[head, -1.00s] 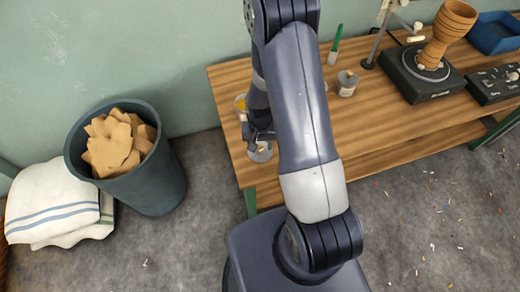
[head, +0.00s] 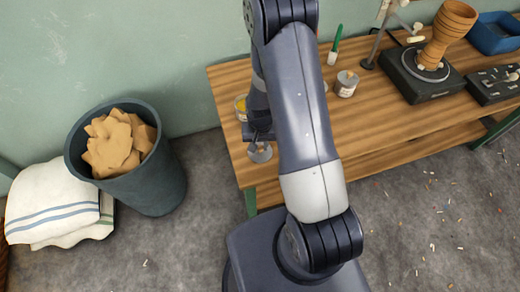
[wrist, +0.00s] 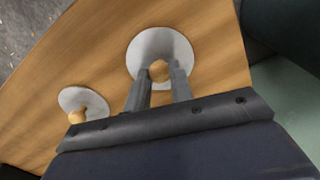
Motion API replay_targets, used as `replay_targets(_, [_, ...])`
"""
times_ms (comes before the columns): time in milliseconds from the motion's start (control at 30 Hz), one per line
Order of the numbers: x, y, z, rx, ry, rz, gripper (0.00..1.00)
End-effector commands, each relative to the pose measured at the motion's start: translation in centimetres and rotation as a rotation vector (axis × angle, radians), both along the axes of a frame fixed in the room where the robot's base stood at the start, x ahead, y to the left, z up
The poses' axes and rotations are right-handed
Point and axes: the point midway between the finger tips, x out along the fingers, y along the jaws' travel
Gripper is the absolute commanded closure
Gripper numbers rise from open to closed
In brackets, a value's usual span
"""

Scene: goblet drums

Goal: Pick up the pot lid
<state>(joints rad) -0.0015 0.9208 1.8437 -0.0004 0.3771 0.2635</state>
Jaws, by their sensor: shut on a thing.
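The pot lid is a pale grey disc with a round wooden knob. In the wrist view the lid (wrist: 150,42) lies at the fingertips, and my gripper (wrist: 160,78) is shut on its knob. In the head view the lid (head: 260,154) shows below my gripper (head: 260,143), by the left end of the bench. I cannot tell whether the lid is clear of the wood. A second, smaller-looking disc (wrist: 92,99) with a wooden knob sits at the left in the wrist view; my arm seems to hide it in the head view.
A yellow-filled jar (head: 241,104) stands just behind my gripper. A grey tin (head: 346,85) and a green-handled tool (head: 336,45) are farther right on the bench (head: 400,115). A bin (head: 150,190) of brown scraps stands left of the bench, on the floor.

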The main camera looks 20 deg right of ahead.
Motion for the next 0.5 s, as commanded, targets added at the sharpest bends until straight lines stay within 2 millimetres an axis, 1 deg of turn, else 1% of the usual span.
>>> replay_targets(267, [0.0,0.0,0.5,0.0,0.0,0.0,1.0])
replay_targets(367, [0.1,0.0,1.2,0.0,-0.003,0.0,1.0])
replay_targets(500, [0.1,0.0,3.0,0.0,-0.005,0.0,1.0])
